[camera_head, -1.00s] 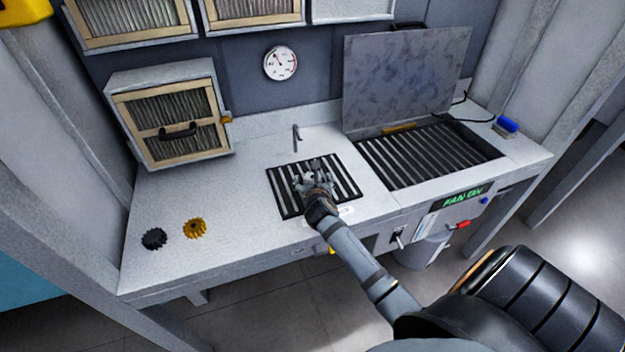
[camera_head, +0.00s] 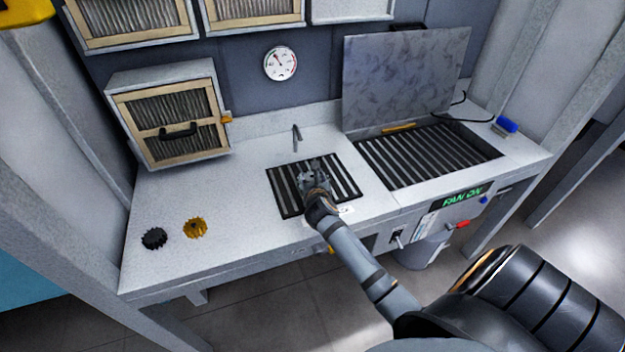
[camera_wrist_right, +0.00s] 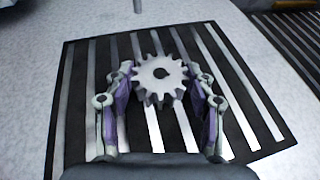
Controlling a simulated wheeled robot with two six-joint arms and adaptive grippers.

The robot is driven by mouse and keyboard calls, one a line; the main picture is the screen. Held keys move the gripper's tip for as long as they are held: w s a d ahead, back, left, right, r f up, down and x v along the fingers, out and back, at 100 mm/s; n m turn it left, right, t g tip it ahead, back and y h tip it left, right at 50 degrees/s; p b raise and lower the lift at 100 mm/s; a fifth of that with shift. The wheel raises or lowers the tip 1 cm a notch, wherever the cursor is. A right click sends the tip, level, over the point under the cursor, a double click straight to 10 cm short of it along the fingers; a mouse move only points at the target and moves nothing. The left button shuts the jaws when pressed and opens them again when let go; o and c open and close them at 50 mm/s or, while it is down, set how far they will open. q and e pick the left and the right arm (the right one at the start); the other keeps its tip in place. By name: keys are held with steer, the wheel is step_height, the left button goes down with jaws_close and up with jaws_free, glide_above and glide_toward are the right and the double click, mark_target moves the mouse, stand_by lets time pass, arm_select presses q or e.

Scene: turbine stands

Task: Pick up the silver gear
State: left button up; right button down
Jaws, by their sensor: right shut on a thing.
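The silver gear (camera_wrist_right: 160,78) shows in the right wrist view, a light grey toothed disc with a dark hole in its middle. It is between the fingers of my right gripper (camera_wrist_right: 160,95), which is shut on it. In the head view my right gripper (camera_head: 316,180) is over the small black-and-silver slatted grate (camera_head: 283,190), and the gear is mostly hidden there by the gripper. I cannot tell whether the gear still touches the grate. My left gripper is not in view.
A black gear (camera_head: 154,238) and a golden gear (camera_head: 195,228) lie on the grey bench (camera_head: 240,240) at left. A hooked metal pin (camera_head: 296,137) stands behind the grate. A larger grate (camera_head: 430,155) with a raised lid (camera_head: 405,78) is at right.

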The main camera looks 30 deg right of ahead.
mark_target(313, 179)
steer(key=shift+r, duration=0.15)
steer(key=shift+w+r, duration=0.1)
steer(key=shift+r, duration=0.2)
step_height(313, 179, up, 3)
steer(key=shift+f, duration=0.1)
steer(key=s+a+r+p, duration=0.1)
steer(key=s+r, duration=0.8)
steer(key=s, duration=0.5)
steer(key=shift+a+r, duration=0.15)
steer(key=shift+r, duration=0.05)
